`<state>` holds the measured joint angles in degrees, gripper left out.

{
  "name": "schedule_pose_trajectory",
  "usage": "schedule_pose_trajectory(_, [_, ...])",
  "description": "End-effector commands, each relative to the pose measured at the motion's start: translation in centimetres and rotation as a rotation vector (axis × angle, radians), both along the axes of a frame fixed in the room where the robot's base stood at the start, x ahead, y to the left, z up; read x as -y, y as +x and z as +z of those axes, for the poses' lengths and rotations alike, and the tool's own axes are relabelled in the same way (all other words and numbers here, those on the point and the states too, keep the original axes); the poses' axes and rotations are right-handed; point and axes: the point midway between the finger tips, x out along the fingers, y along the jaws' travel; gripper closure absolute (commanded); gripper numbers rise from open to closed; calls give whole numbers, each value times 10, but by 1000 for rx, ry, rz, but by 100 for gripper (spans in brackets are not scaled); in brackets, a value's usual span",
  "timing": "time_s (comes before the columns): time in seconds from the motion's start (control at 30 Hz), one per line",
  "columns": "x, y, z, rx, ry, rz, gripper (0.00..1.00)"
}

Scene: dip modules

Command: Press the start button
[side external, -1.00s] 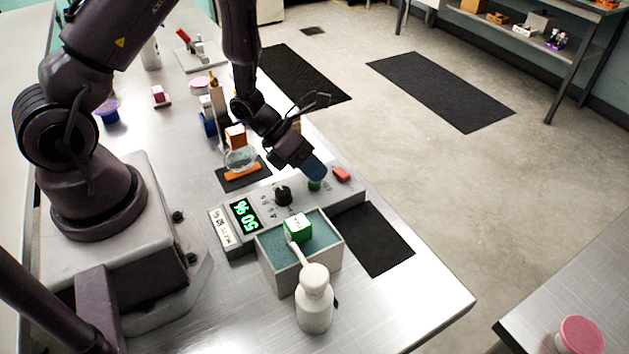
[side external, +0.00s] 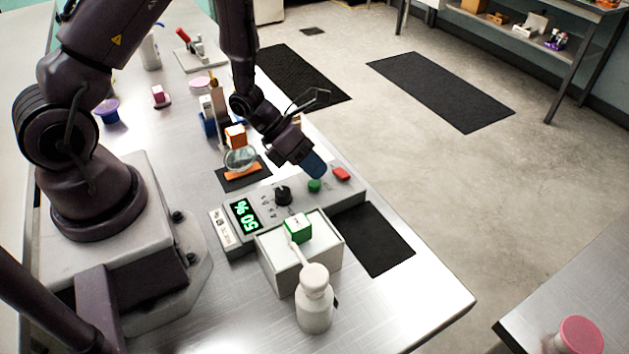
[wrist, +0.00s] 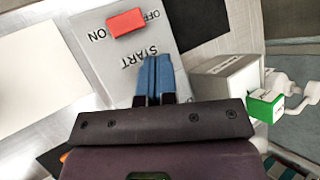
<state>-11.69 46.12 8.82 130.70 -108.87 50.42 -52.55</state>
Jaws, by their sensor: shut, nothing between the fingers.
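The control box (side external: 235,230) lies on the table with a lit green display, a black knob (side external: 283,195), a green start button (side external: 315,185) and a red button (side external: 341,174). The red button also shows in the wrist view (wrist: 126,22), beside the printed words OFF, ON and START. My gripper (side external: 317,173) is shut and empty, its blue fingertips just above the green button with a small gap apparent. In the wrist view the blue fingers (wrist: 155,62) sit side by side near the START label and hide the green button.
A pale box (side external: 272,275) with a green and white cube (side external: 298,229) stands in front of the control box, beside a white bottle (side external: 314,310). A glass dish (side external: 240,160) with an orange block lies behind. A black mat (side external: 378,240) is at the right.

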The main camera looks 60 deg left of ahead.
Motion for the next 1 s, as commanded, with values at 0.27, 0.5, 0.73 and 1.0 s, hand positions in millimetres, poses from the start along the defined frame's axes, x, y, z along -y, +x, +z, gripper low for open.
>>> schedule_pose_trajectory(0.27, [0,0,4,0,0,0,100])
schedule_pose_trajectory(0.5, [0,1,13,5,0,-1,100])
schedule_pose_trajectory(0.73, [0,1,36,5,1,0,100])
schedule_pose_trajectory(1.0, [0,0,54,2,0,0,100])
